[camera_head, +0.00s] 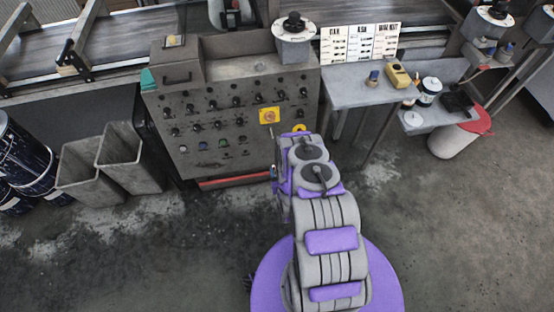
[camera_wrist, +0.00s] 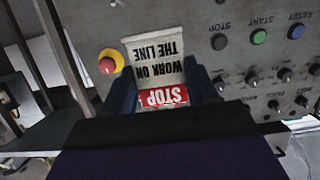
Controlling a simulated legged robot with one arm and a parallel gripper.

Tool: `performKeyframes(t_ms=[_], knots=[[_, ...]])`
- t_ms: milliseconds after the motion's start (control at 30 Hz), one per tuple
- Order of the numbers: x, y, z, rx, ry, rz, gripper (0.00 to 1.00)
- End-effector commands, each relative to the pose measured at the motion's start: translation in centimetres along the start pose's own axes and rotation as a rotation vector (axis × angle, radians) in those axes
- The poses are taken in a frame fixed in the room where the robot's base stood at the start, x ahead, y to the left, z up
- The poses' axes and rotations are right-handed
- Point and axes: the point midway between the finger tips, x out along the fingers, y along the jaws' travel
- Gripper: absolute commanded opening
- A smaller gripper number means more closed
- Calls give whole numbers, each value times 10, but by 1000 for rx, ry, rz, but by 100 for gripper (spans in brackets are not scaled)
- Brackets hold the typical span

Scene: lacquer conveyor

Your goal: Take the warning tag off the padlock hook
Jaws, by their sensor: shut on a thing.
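The warning tag (camera_wrist: 155,65) is a white card with a red STOP band, reading upside down in the wrist view. My gripper (camera_wrist: 166,88) has its two dark fingers on either side of the tag and is shut on it, at the red band. The tag is in front of the grey control panel; I cannot tell whether it touches it. The padlock and hook do not show clearly, so I cannot tell whether the tag still hangs there. In the head view, my arm hides the tag.
The control console (camera_head: 222,150) carries many knobs and buttons. A red emergency button (camera_wrist: 107,65) on a yellow ring is close beside the tag. A side table (camera_head: 350,95) stands at right, with a white bin (camera_head: 450,143) beyond. Grey open bins (camera_head: 130,160) stand at left.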

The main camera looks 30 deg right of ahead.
Motion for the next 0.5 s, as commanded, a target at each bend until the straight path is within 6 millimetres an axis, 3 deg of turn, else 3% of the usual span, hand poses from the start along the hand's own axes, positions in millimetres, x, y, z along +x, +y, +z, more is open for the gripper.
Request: performKeyframes(t_ms=[133,500], knots=[[-12,0,4,0,-4,0,29],[-18,0,-8,0,0,1,29]])
